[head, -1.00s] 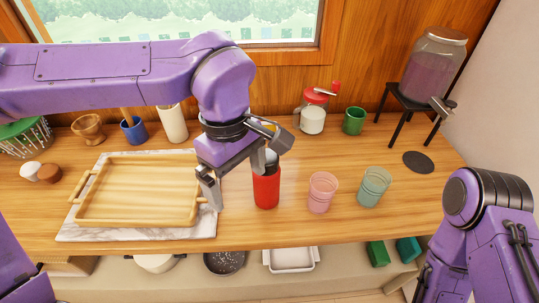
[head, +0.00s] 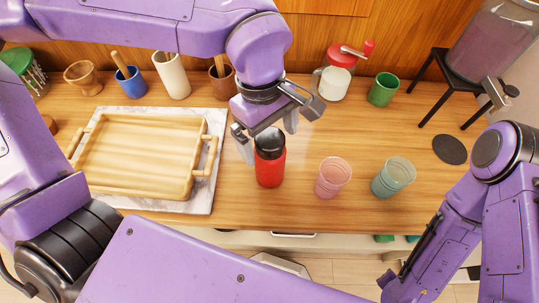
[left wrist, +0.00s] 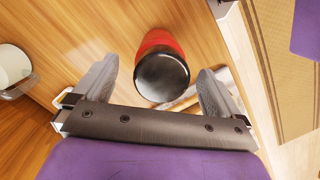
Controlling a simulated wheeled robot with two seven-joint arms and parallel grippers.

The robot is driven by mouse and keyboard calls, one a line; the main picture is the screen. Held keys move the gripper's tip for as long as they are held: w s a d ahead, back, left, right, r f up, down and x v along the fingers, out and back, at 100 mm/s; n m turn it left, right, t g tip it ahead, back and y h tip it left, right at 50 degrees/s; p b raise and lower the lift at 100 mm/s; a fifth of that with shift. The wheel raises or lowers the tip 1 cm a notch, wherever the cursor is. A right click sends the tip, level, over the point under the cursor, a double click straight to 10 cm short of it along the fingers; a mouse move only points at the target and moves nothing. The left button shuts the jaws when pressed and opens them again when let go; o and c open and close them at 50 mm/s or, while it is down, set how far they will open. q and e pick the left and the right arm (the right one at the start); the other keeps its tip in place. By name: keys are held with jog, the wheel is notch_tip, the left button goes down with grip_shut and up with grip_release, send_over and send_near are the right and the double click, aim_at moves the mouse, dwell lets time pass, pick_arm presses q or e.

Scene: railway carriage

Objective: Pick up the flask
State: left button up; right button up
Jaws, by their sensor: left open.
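The flask (head: 270,168) stands upright on the wooden counter, with a red body and a dark top. My left gripper (head: 268,138) is open around the flask's upper part in the head view, partly covering its top. In the left wrist view the flask (left wrist: 162,75) shows between the two spread fingers of my left gripper (left wrist: 158,68), with a visible gap on each side.
A pink cup (head: 332,178) and a green-tinted cup (head: 393,178) stand right of the flask. A wooden tray (head: 140,155) on a marble board lies to the left. Behind are a red-lidded jar (head: 334,75), a green mug (head: 383,90) and a dispenser on a black stand (head: 465,72).

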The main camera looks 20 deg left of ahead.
pick_arm(q)
jog(key=shift+d+f, duration=0.15)
jog(key=shift+f, duration=0.6)
jog(key=shift+s+d+f, duration=0.1)
jog(key=shift+s+f, duration=0.2)
jog(key=shift+w, duration=0.1)
grip_shut()
